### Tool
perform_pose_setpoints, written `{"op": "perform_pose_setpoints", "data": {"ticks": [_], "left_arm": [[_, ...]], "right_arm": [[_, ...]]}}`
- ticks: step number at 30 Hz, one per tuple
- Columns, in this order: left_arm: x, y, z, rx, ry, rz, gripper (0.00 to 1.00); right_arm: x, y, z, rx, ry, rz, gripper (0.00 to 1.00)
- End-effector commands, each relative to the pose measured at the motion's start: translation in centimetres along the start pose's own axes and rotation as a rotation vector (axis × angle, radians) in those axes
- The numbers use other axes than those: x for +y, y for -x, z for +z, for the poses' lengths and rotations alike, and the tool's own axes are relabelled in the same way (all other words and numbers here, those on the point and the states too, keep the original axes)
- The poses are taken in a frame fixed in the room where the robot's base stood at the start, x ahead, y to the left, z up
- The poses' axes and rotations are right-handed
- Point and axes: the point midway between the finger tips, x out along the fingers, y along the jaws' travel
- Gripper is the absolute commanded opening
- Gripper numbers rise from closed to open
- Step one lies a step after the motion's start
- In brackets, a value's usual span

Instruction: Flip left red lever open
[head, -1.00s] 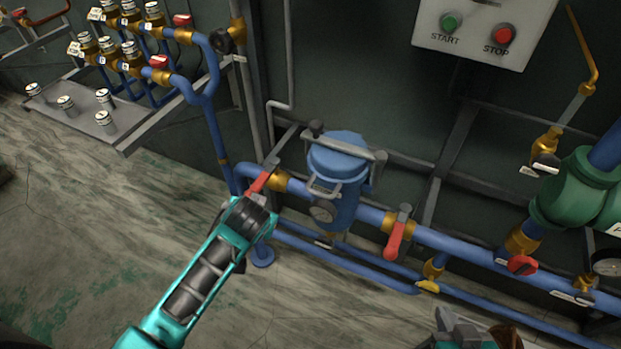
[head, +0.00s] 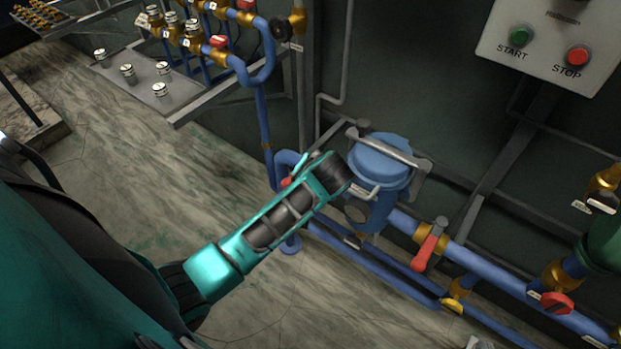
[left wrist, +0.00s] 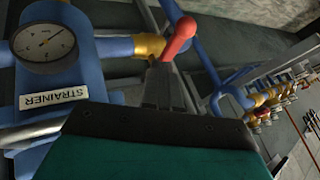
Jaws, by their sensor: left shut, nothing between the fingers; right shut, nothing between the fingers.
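The left red lever (head: 287,182) is on the blue pipe left of the blue strainer (head: 380,165). My left arm partly hides it in the head view. In the left wrist view the lever (left wrist: 178,38) stands across the pipe beside a brass fitting, its rounded red end pointing up. My left gripper (left wrist: 165,85) is shut and empty, its grey fingers close by the lever's lower end. I cannot tell whether they touch. In the head view its fingers are hidden behind my wrist. A bit of my right gripper (head: 478,342) shows at the bottom edge, shut and empty.
A second red lever (head: 429,250) is right of the strainer, with a red handle (head: 557,303) further right. The strainer's gauge (left wrist: 43,46) is close on the left in the wrist view. A valve manifold (head: 200,35) stands back left. A START/STOP box (head: 545,45) hangs upper right.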

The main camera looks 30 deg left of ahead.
Motion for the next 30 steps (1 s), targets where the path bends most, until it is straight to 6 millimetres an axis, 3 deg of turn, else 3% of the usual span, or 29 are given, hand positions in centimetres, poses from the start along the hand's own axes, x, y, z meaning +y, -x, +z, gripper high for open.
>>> {"op": "perform_pose_setpoints", "data": {"ticks": [6,12,18,30], "left_arm": [[0.0,-4.4,0.1,-0.001,0.000,-0.002,0.00],[0.0,-7.2,0.1,-0.001,-0.001,-0.001,0.00],[0.0,-8.3,0.0,0.001,0.001,0.000,0.00],[-0.1,-8.4,0.0,0.001,-0.001,0.002,0.00]], "right_arm": [[0.0,-0.7,1.0,0.000,0.000,0.000,0.00],[-0.1,-1.1,1.5,0.000,0.000,0.000,0.00],[-0.1,-1.2,1.7,0.000,0.000,0.000,0.00],[0.0,-1.2,1.7,0.000,0.000,0.000,0.00]]}}
